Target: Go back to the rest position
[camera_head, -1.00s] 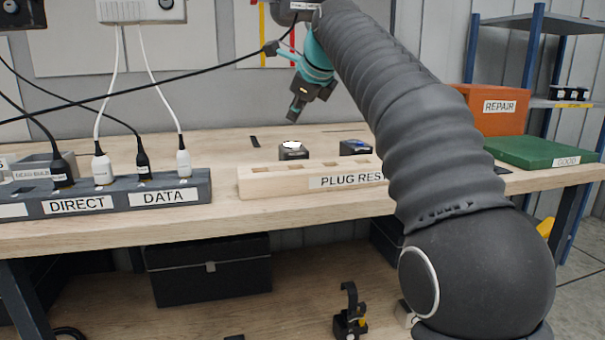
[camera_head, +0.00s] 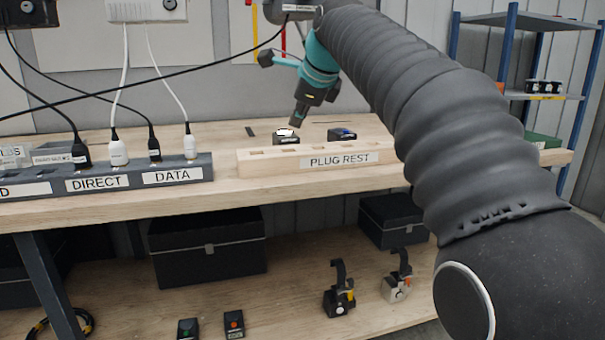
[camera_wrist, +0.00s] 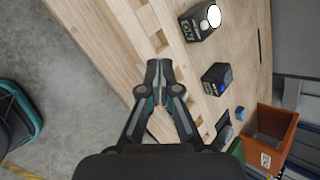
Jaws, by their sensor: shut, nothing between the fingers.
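My gripper (camera_head: 297,120) hangs in the air above the workbench in the head view, pointing down and slightly left. In that view it is in front of the wall and just above a small black device with a white top (camera_head: 286,136). In the wrist view my gripper's fingertips (camera_wrist: 159,69) are together with nothing between them, over the wooden plug rest block. My grey sleeved arm reaches from the lower right of the head view to the upper middle.
The plug rest (camera_head: 290,163) lies along the bench front, with a power strip (camera_head: 116,180) holding several plugs to its left. A black cable crosses the upper left. An orange bin (camera_wrist: 269,136) stands on the bench. Black boxes (camera_head: 208,258) are on the lower shelf.

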